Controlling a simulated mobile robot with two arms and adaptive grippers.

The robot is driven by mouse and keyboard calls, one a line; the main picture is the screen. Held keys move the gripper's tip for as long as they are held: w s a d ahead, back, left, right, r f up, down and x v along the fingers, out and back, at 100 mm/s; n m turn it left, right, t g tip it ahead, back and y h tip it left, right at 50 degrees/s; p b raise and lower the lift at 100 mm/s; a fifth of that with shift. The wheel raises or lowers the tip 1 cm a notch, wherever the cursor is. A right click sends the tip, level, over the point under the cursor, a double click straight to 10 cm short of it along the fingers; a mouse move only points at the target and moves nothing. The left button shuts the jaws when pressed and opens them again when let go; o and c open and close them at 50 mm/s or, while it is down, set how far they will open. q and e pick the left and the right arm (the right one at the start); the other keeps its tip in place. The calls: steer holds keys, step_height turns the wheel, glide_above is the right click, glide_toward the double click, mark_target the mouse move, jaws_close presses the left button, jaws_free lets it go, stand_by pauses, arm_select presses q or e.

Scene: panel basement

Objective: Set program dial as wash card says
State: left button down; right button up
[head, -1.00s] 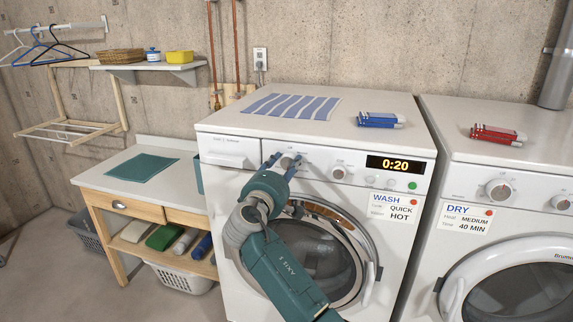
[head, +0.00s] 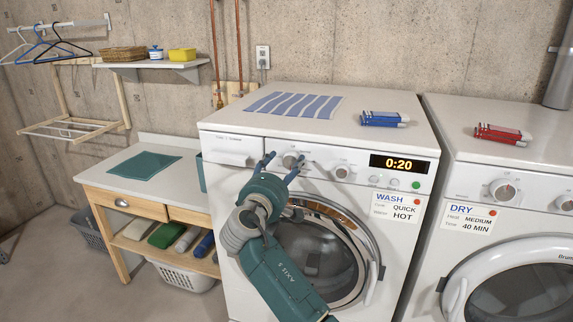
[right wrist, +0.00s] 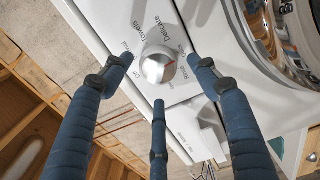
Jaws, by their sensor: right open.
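The program dial (head: 291,160) is a silver knob on the left part of the washer's (head: 232,215) front panel. The wash card (head: 396,207) reads WASH, QUICK, HOT. My left gripper is not in view.
A second knob (head: 342,172), a display (head: 398,164) reading 0:20 and a green button (head: 416,185) lie right of the dial. The detergent drawer (head: 232,149) is left of it. The dryer (head: 500,225) with its DRY card (head: 470,218) stands at the right.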

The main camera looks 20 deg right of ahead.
steer(key=v, duration=1)
steer(key=shift+a, duration=0.25)
steer(key=s+f+n+g+y+b, duration=0.1)
steer(key=s+f+g+y, duration=0.15)
steer(key=f, duration=1.75)
steer(key=s+f+n+g+y+b, duration=0.15)
steer(key=f+y, duration=0.25)
steer(key=f, duration=1.6)
steer(key=s+f+m+g+y+b, duration=0.15)
steer(key=s+f, duration=0.25)
steer(key=f, duration=0.4)
steer(key=s+f+g, duration=0.2)
steer(key=s+f, duration=0.3)
steer(key=f, duration=0.4)
steer(key=s+d+f+m+g+y+b, duration=0.25)
steer(key=s+f+m+g, duration=0.2)
steer(key=s+f, duration=1.75)
steer(key=s+d+f+m+g, duration=0.1)
steer(key=s+d+f+m, duration=0.1)
steer(key=s, duration=1)
steer(key=s+d+f+m+g, duration=0.1)
steer(key=s+d+f+m, duration=0.2)
steer(key=s, duration=1)
steer(key=shift+s+d+f+b, duration=0.2)
steer(key=shift+d+f+b, duration=0.1)
steer(key=shift+d+f, duration=0.1)
